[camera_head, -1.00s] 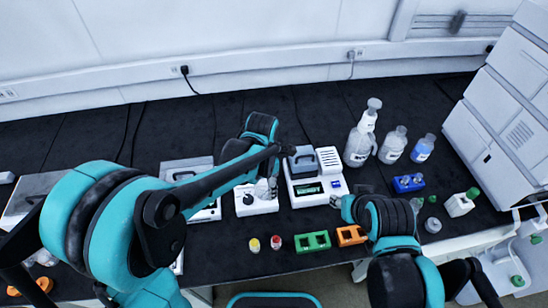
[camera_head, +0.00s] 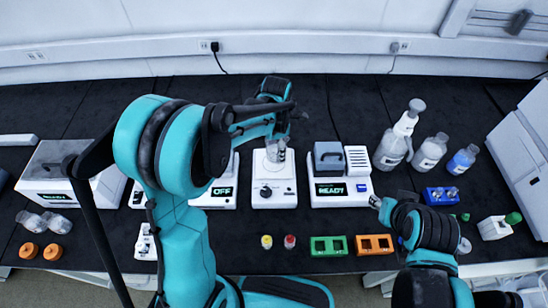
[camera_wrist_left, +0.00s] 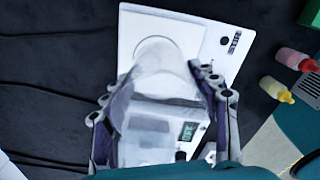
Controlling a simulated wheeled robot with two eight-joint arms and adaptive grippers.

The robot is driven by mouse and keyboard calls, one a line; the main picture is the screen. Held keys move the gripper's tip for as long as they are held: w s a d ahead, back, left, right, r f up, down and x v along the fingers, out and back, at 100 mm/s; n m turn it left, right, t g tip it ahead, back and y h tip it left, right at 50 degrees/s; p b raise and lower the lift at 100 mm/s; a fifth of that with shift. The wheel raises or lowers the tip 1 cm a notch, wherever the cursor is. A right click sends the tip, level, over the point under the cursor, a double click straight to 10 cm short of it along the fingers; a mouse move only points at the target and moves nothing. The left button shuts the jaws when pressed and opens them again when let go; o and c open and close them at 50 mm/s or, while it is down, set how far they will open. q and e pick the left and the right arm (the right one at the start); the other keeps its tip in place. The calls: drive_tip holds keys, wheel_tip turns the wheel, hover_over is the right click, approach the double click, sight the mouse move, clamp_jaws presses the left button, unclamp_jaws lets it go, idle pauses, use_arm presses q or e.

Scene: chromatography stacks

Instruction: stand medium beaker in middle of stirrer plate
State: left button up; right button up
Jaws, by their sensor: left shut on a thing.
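The stirrer plate (camera_head: 287,196) is a white unit with a dark knob, near the middle of the bench in the head view. My left gripper (camera_head: 276,146) is over its rear half, shut on the clear medium beaker (camera_head: 272,153). In the left wrist view the beaker (camera_wrist_left: 165,85) is between the fingers of the left gripper (camera_wrist_left: 160,100), overlapping the pale circle of the stirrer plate (camera_wrist_left: 205,45). I cannot tell whether the beaker's base touches the plate. My right gripper (camera_head: 378,203) is at the right, its fingers too small to read.
A unit with a READY display (camera_head: 342,192) stands right of the stirrer, and one with an OFF display (camera_head: 222,192) stands left. Green (camera_head: 328,247) and orange (camera_head: 374,245) racks and two small capped vials (camera_head: 278,241) are in front. Bottles (camera_head: 430,152) stand at the back right.

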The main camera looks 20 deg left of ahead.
sight(274, 156)
use_arm(q)
drive_tip(key=shift+w+a+f, duration=0.1)
drive_tip(key=shift+a+f, duration=0.25)
drive_tip(key=shift+a, duration=0.1)
drive_tip(key=shift+f+b, duration=0.9)
drive_tip(key=shift+f, duration=0.95)
drive_tip(key=shift+f, duration=0.2)
drive_tip(key=o, duration=1.3)
drive_tip(key=shift+r, duration=0.1)
